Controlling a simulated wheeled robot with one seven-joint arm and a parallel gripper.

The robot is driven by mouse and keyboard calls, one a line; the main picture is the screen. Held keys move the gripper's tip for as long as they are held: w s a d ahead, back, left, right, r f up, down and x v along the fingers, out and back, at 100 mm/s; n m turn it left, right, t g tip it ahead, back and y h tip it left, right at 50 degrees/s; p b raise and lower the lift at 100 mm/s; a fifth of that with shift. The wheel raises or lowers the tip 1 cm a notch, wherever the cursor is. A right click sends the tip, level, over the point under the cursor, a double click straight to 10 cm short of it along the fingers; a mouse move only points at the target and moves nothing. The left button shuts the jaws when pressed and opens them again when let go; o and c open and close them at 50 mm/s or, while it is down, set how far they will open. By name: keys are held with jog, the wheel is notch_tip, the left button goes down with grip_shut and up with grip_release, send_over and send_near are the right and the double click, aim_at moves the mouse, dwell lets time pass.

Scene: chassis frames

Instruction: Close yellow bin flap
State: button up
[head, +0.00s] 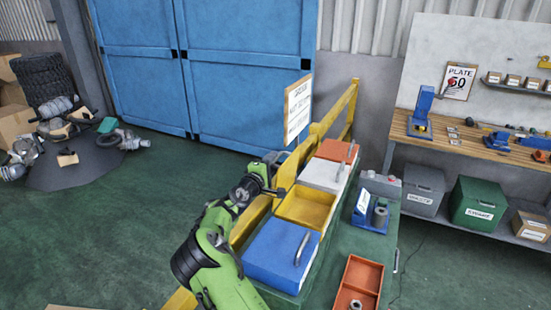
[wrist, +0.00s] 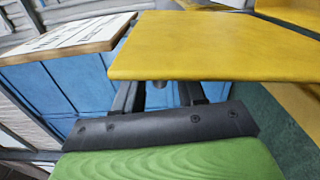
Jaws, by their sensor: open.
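The yellow bin (head: 306,210) stands in a row of bins and is open, its inside showing. Its yellow flap (head: 288,171) is raised at the bin's left side, seen nearly edge-on. My gripper (head: 273,172) is beside the raised flap, on the side away from the bin opening. In the wrist view the flap (wrist: 215,45) fills the upper right as a broad yellow panel. The fingers of my open gripper (wrist: 158,92) reach toward it, and their tips are partly hidden by its edge. I cannot tell whether they touch it.
The blue bin (head: 279,250) in front and the white bin (head: 327,174) behind have lids down. A yellow rail (head: 248,222) runs left of the bins. Open green floor (head: 130,230) lies left.

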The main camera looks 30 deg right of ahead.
jog(key=shift+x, duration=1.45)
jog(key=shift+c, duration=0.3)
grip_shut()
